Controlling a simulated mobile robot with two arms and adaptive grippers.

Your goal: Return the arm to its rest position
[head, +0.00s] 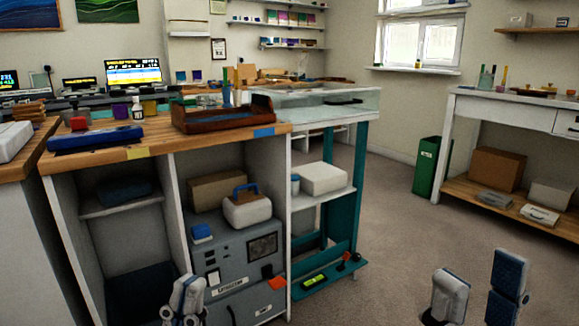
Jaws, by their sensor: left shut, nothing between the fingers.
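My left gripper (186,292) is at the bottom of the head view, in front of the workbench's lower shelves. Its fingers are together with nothing between them. My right gripper (478,285) is at the bottom right, over the grey floor. Its two padded fingers stand apart with a clear gap and hold nothing. Both grippers are low and apart from the bench. The arm links behind them are mostly out of the picture.
The workbench (160,148) carries a brown wooden tray (222,115) and a blue flat item (95,139). A grey cabinet (236,262) stands beneath it. A green bin (430,166) and a white side table (500,106) are at right. The floor (385,225) between is clear.

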